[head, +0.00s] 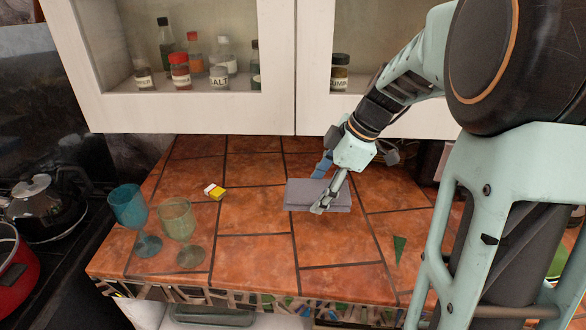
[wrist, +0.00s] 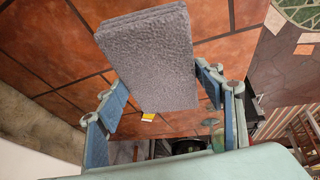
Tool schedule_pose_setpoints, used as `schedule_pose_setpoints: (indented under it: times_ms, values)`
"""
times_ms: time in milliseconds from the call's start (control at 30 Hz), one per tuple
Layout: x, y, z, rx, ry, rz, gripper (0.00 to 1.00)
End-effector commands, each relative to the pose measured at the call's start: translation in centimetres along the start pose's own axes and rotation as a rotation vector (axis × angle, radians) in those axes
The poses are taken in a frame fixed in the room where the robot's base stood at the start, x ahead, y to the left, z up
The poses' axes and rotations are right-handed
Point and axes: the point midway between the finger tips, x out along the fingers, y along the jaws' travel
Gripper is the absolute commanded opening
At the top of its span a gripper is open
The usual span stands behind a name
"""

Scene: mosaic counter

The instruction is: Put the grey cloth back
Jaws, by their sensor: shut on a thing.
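The grey cloth (head: 300,194) is a flat folded rectangle over the tiled counter, under my gripper (head: 322,188) in the head view. My gripper points down and its fingers are shut on the cloth, one on the far side and one on the near side. In the wrist view the cloth (wrist: 148,50) fills the space between the fingers and hides part of the counter. I cannot tell whether the cloth rests on the tiles or hangs just above them.
A teal goblet (head: 127,207) and a green goblet (head: 176,222) stand at the counter's left. A small yellow and white box (head: 214,191) lies left of the cloth. Cabinets (head: 196,110) with jars overhang the back. A stove with a red pot (head: 14,265) is at far left.

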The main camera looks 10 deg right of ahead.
Motion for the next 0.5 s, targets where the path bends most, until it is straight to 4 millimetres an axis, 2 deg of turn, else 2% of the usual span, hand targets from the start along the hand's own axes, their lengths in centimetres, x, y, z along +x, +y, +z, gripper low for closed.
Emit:
schedule_pose_setpoints:
  times_ms: [100, 300, 500]
  values:
    - [1.8, 1.8, -0.1, 0.001, 0.001, -0.005, 0.39]
    - [5.3, 3.8, 0.6, 0.000, 0.000, -0.003, 0.39]
    - [6.8, 4.8, 0.8, 0.000, 0.000, 0.000, 0.39]
